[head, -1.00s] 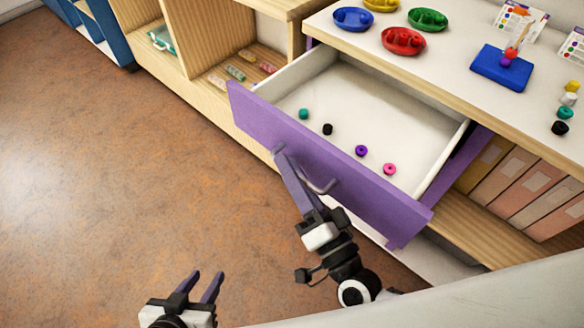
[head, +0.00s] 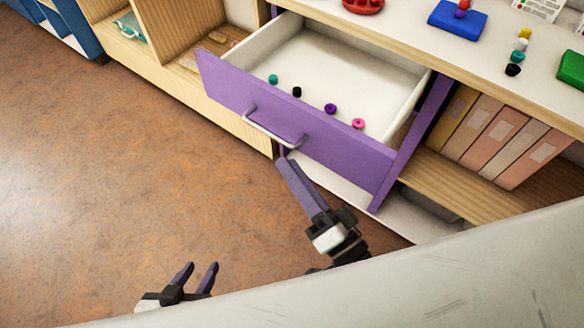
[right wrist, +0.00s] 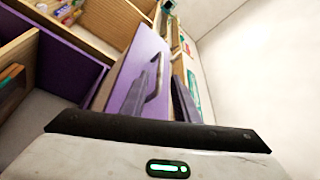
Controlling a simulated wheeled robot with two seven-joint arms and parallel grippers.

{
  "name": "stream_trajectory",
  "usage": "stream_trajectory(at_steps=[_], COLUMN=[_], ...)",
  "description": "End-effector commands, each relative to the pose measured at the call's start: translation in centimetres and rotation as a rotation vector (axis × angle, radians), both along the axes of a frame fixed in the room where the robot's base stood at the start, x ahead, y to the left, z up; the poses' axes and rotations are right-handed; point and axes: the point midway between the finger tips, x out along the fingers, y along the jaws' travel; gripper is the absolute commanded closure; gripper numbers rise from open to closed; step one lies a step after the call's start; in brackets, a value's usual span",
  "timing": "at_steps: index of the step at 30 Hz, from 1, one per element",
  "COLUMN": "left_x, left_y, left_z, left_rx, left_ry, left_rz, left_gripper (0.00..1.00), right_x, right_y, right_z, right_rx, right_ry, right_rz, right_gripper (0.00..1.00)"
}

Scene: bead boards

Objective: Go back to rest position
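The purple-fronted drawer (head: 345,155) is pulled out from the cabinet, its grey handle (head: 272,130) on the front.
Teal, black, purple and pink beads (head: 330,108) lie in the drawer. The tabletop (head: 405,30) behind holds a blue board (head: 458,20) and more beads. Binders (head: 500,140) stand on the shelf at right. Open brown floor (head: 110,170) lies at left.

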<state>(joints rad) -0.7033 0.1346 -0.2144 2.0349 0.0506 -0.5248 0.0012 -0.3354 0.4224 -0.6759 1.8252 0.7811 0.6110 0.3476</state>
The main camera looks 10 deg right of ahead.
Motion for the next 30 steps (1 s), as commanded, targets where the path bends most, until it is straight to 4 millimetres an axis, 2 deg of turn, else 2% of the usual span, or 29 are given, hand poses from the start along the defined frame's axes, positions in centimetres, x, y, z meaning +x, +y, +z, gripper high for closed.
stream_trajectory(at_steps=[12,17,21,24,26,30], left_x=[0.3,0.3,0.3,0.3,0.3,0.3], left_y=[0.1,0.1,0.1,0.1,0.1,0.1], left_z=[0.2,0.2,0.2,0.2,0.2,0.2], left_rx=[0.002,0.002,0.002,0.002,0.003,0.003], left_ry=[-0.007,-0.008,-0.008,-0.008,-0.008,-0.008], left_rz=[0.000,-0.001,-0.001,-0.001,-0.001,-0.001], left_gripper=[0.64,0.64,0.64,0.64,0.64,0.64], right_x=[0.0,0.0,-0.2,-0.7,-1.1,-2.5], right_y=[0.1,2.0,4.4,4.9,4.6,2.1], right_z=[0.0,0.1,-0.6,-1.8,-2.7,-5.2], right_rx=[-0.006,-0.091,-0.284,-0.454,-0.557,-0.797], right_ry=[0.002,0.031,0.093,0.156,0.204,0.346], right_rz=[0.004,0.067,0.171,0.235,0.266,0.316], right_gripper=[0.72,0.72,0.72,0.72,0.72,0.72])
